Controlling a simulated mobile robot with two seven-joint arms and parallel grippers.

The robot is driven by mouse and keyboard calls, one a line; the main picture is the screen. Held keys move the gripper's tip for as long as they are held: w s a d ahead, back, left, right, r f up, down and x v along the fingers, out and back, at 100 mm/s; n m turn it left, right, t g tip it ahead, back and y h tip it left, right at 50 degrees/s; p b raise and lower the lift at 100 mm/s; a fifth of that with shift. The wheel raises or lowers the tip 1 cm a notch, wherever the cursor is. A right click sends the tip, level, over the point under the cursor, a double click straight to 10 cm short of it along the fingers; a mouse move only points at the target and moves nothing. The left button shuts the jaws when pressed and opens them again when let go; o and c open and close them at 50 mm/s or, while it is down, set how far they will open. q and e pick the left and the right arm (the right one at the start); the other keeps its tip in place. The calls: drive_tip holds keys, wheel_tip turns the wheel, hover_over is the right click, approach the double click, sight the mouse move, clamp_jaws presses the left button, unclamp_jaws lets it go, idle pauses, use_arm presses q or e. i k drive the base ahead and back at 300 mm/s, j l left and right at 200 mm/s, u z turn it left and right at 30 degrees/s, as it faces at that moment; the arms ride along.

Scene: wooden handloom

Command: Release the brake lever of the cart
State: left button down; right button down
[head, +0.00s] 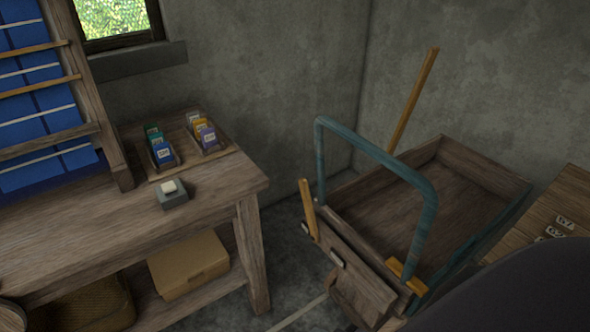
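The cart (487,166) is an open wooden box with an arched teal push handle (319,150), standing on the floor right of centre. A short light-wood lever (308,208) stands almost upright at the cart's near left corner, leaning slightly left; it looks like the brake lever. A short light-wood piece (407,274) sits at the foot of the handle's right side. A long wooden pole (413,100) rises at the cart's far left side. I cannot tell whether the brake is engaged. Neither of my grippers is in view.
A wooden table (215,200) on the left bears card trays and a small grey block (172,196). A cardboard box (189,264) lies on its lower shelf. A wooden surface with labels (555,205) is at the right edge. A narrow floor gap separates table and cart.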

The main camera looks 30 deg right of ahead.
sight(304, 183)
drive_tip(key=i+j, duration=0.75)
drive_tip(key=z, duration=2.7)
